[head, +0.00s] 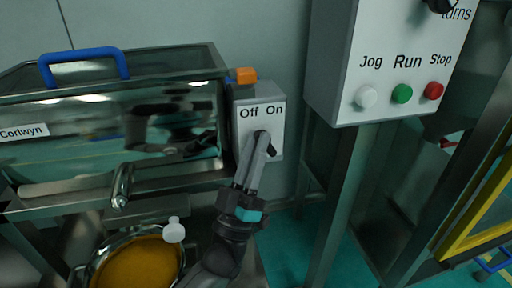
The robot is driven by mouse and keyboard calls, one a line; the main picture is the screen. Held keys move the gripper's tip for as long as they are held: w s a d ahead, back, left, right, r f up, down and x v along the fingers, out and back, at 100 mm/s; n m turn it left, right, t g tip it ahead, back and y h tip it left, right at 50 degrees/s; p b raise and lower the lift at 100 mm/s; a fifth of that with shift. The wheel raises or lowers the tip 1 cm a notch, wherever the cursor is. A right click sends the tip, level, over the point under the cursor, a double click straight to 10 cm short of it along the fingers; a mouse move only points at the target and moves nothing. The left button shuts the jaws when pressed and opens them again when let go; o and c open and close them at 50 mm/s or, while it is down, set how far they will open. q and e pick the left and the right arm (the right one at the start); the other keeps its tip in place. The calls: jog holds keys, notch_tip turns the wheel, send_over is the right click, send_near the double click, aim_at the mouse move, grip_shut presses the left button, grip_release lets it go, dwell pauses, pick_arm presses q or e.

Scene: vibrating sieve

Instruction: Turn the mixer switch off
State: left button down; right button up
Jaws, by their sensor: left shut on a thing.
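The mixer's grey switch box (275,97), labelled "Off" and "On", is fixed beside the steel mixer (150,68). Its black switch knob (271,150) shows at the fingertips of my left gripper (263,139) and points down and to the right. My left gripper reaches up to the knob from below and is shut on it. The fingers hide part of the knob. My right gripper is not in view.
A control panel (335,70) with Jog, Run and Stop buttons stands right of the switch box. A bowl of yellow-brown material (135,264) sits below the mixer. The mixer has a blue handle (84,54). A yellow frame (484,205) stands at the right.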

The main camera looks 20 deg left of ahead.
pick_arm(q)
jog(key=c, duration=1.1)
grip_release()
jog(key=shift+f, duration=0.1)
jog(key=p+v, duration=0.1)
jog(key=v, duration=1.4)
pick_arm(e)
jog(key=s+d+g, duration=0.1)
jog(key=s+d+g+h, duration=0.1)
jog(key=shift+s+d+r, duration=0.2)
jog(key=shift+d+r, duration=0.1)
pick_arm(q)
jog(key=shift+s, duration=0.1)
